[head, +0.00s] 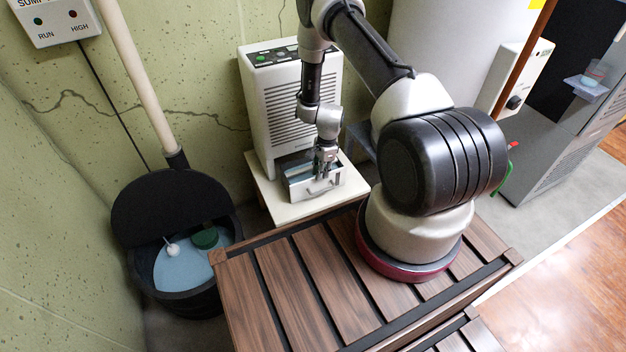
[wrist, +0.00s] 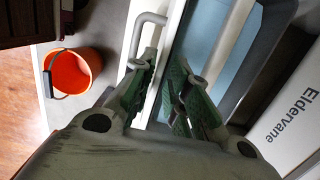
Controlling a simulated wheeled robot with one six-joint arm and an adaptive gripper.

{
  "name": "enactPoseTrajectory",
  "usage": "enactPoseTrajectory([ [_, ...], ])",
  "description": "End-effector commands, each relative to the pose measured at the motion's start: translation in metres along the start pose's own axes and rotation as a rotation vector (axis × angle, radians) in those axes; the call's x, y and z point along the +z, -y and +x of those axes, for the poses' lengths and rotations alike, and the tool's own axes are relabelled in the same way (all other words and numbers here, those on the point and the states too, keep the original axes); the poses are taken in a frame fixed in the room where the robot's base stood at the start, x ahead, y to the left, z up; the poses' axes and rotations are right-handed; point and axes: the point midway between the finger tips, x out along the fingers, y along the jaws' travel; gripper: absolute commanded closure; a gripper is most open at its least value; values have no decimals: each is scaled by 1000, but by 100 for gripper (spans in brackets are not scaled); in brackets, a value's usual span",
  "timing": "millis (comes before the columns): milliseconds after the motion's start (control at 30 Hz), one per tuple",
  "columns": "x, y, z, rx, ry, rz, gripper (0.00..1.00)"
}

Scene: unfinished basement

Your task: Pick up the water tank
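The water tank is a light grey open box with a front handle, holding bluish water; it sits at the foot of the white dehumidifier in the head view (head: 328,187). In the wrist view its pale rim (wrist: 172,50) runs up the middle, with the looped handle (wrist: 137,38) to its left and blue water to its right. My gripper (head: 326,155) points down at the tank's front part. In the wrist view, its green-padded fingers (wrist: 163,75) are apart on either side of the front wall, with a visible gap between them. Firm contact is not visible.
The white dehumidifier (head: 262,105) stands behind the tank on a pale platform (head: 285,211). A slatted wooden surface (head: 262,285) lies in front. A black sump pit (head: 175,301) with water is at left. An orange bucket (wrist: 72,72) stands on the floor.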

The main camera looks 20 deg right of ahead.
Motion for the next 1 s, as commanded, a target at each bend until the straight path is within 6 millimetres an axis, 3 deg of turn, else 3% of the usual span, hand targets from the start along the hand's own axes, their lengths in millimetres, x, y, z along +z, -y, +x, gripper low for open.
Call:
enactPoseTrajectory([
  [100,0,0,22,1,0,-3,83],
  [333,1,0,42,0,0,-4,83],
  [600,2,2,82,0,0,-6,83],
  [900,2,2,88,0,0,-5,83],
  [1000,2,2,88,0,0,-5,100],
])
